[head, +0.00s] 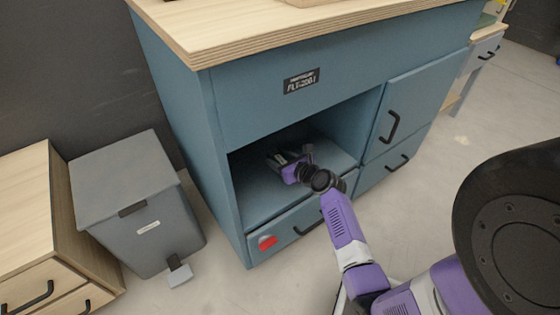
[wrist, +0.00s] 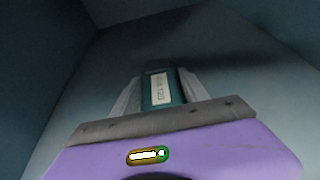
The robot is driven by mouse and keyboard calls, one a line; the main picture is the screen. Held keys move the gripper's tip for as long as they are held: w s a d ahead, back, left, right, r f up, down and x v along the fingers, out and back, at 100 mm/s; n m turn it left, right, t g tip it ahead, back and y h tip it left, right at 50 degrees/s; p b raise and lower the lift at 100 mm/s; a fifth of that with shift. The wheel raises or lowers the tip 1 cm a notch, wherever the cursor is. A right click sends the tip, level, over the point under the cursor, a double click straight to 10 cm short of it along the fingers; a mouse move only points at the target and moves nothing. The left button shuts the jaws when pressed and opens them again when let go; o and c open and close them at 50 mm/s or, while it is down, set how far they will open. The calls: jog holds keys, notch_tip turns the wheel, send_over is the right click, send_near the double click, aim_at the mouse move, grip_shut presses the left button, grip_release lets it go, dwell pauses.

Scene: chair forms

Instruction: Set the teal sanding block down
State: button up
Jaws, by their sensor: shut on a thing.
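The teal sanding block (wrist: 156,88) is between the two fingers of my gripper (wrist: 157,92) in the wrist view. It carries a pale label with printed text. My gripper is shut on it. In the head view my gripper (head: 281,158) reaches into the open compartment (head: 252,188) of the blue workbench cabinet (head: 245,120), over the compartment floor. The block is too small to make out clearly there. I cannot tell whether the block touches the floor.
The compartment has walls on its sides and a panel above. A drawer (head: 290,228) lies below it, and a door (head: 410,108) is at its right. A grey pedal bin (head: 140,210) and a wooden drawer unit (head: 50,225) stand at the left.

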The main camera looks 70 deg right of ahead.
jog(key=shift+f, duration=0.15)
jog(key=o, duration=1.6)
